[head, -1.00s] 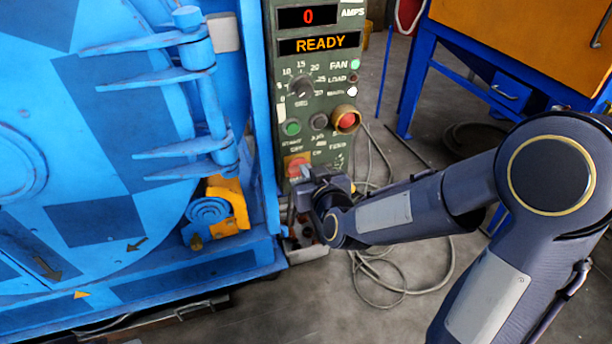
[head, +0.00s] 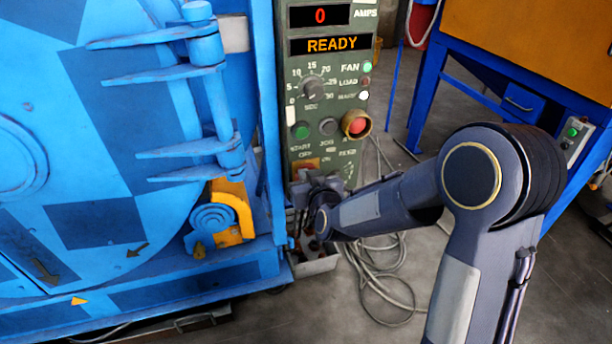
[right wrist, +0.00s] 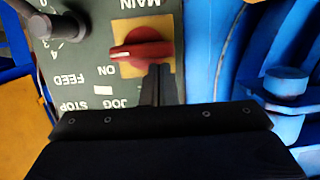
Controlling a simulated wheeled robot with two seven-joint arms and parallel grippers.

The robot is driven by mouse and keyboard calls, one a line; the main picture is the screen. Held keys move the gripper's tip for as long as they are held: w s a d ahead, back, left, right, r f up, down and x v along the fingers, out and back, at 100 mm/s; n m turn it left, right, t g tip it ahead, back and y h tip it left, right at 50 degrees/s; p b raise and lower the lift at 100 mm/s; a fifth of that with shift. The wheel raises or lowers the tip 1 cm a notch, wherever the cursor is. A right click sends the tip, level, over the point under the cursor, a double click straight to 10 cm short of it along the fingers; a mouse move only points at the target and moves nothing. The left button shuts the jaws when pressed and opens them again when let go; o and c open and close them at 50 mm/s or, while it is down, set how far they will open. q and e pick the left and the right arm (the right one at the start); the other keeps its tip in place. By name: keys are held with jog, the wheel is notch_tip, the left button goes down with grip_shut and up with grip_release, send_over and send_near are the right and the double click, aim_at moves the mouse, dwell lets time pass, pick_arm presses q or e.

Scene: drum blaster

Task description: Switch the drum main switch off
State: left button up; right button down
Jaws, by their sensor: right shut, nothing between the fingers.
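The main switch is a red rotary knob (right wrist: 140,51) on a yellow square plate (right wrist: 170,28), seen upside down in the right wrist view. Its handle lies sideways there, with its white-marked end to the left, on the side of the "ON" label. In the head view only part of the switch plate (head: 307,164) shows low on the green panel (head: 340,120). My right gripper (head: 312,182) is just below it, shut and empty. Its dark fingers (right wrist: 158,72) reach the knob's lower edge in the wrist view; contact is unclear. My left gripper is not in view.
Above the switch are a green button (head: 301,131), a black button (head: 327,126), a red button (head: 356,125) and a dial (head: 313,88). The display (head: 331,45) reads READY. The blue drum machine (head: 100,130) stands close on the left. Grey cables (head: 385,285) lie on the floor.

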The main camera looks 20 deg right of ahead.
jog(key=shift+a+f+n+h+p, duration=0.2)
jog(key=shift+n+h+p, duration=0.1)
jog(key=shift+n+p, duration=0.25)
jog(key=shift+a+f+n+h+p, duration=0.15)
jog(key=shift+n+h+p, duration=0.2)
jog(key=shift+n, duration=0.3)
jog(key=shift+a+f+n+p, duration=0.15)
jog(key=shift+n+p, duration=0.15)
jog(key=shift+n, duration=0.2)
jog(key=shift+f+n, duration=0.1)
jog(key=shift+n, duration=0.3)
jog(key=shift+a+f+n+t+h+p, duration=0.1)
jog(key=shift+f+n+t+h+p, duration=0.3)
jog(key=shift+n, duration=1.1)
jog(key=shift+a+f+n+t+h+p, duration=0.15)
jog(key=shift+f+n+h, duration=0.45)
jog(key=shift+n, duration=0.9)
jog(key=shift+d+f+n+t+h+p, duration=0.1)
jog(key=shift+f+n+t+h+p, duration=0.3)
jog(key=shift+n, duration=1.1)
jog(key=shift+f+n+t+b, duration=0.2)
jog(key=shift+n, duration=0.45)
jog(key=shift+f+n+t+b, duration=0.15)
jog(key=shift+f+n, duration=0.05)
jog(key=shift+n, duration=0.45)
